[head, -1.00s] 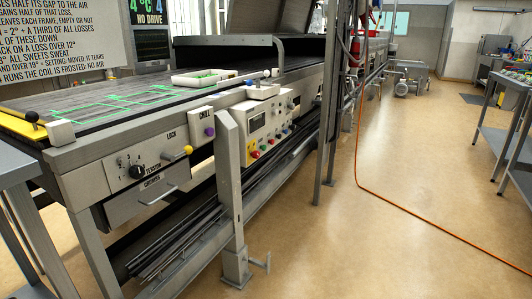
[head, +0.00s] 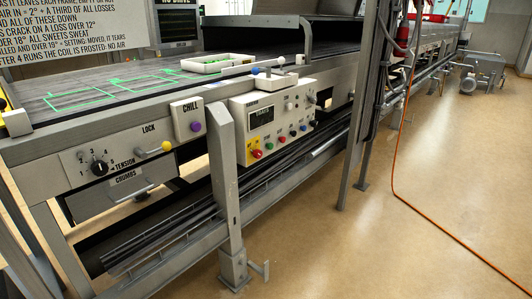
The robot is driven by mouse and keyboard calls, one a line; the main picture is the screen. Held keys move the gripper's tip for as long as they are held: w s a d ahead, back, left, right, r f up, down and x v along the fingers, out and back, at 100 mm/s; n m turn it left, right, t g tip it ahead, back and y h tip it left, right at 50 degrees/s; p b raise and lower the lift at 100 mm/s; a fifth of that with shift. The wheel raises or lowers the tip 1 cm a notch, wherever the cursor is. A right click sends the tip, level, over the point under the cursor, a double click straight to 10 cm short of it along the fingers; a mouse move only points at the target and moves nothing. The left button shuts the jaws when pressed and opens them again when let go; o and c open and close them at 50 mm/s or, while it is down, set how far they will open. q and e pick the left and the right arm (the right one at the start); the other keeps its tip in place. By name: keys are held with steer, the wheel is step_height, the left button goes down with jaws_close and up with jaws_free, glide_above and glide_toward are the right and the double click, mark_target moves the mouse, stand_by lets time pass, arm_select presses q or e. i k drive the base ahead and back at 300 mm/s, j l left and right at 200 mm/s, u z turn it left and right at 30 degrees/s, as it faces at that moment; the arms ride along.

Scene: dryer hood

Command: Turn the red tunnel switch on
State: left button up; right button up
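A cream control panel (head: 277,113) with a dark display (head: 262,117) is mounted on the front side of the conveyor machine. A red knob (head: 257,154) sits at its lower left, beside a small yellow patch. A row of small coloured buttons runs to the right of it, including a red one. I cannot read the small labels or tell which control is the tunnel switch, nor its on or off state. Neither of my grippers is in view.
A grey upright post (head: 224,185) stands just left of the panel. A purple CHILL button (head: 195,126), a yellow-knobbed LOCK lever (head: 164,146) and a black TENSION dial (head: 99,168) are left of it. An orange hose (head: 398,190) crosses the otherwise open floor.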

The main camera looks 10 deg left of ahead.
mark_target(257, 154)
steer(key=i+l+u, duration=0.1)
steer(key=l, duration=0.25)
steer(key=i+l+u, duration=0.1)
steer(key=l, duration=0.25)
steer(key=i+l+u, duration=0.1)
steer(key=i+l, duration=0.15)
steer(key=l, duration=0.15)
steer(key=i+l+u, duration=0.1)
steer(key=l, duration=0.25)
steer(key=i+l+u, duration=0.1)
steer(key=l, duration=0.3)
steer(key=i+l+u, duration=0.1)
steer(key=l, duration=0.3)
